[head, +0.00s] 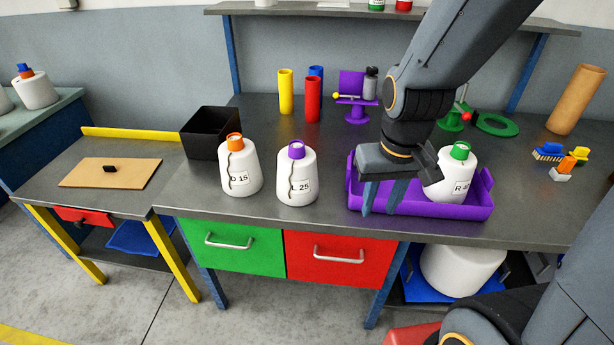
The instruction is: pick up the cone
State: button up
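Three white yarn cones stand on the grey workbench. One has an orange top (240,172) and a label reading D 15. One has a purple top (296,180) and a label reading L 25. The third, with a green top (451,178) and a partly hidden label starting with R, stands in a purple tray (455,211) at the right. My gripper (383,204) points down over the left part of this tray, left of the green-topped cone. Its two fingertips are apart with nothing seen between them. The gripper body overlaps the cone's left edge; I cannot tell whether they touch.
Yellow (286,92), red (313,100) and blue tubes, a black bin (207,133) and a purple winder (352,98) stand behind. A tan tube (576,100) and small brushes (549,151) are at right. The bench is clear between the purple-topped cone and the tray.

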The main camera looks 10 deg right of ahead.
aim_at(297, 178)
jog(key=k, duration=0.65)
jog(key=u, duration=0.7)
jog(key=i, duration=1)
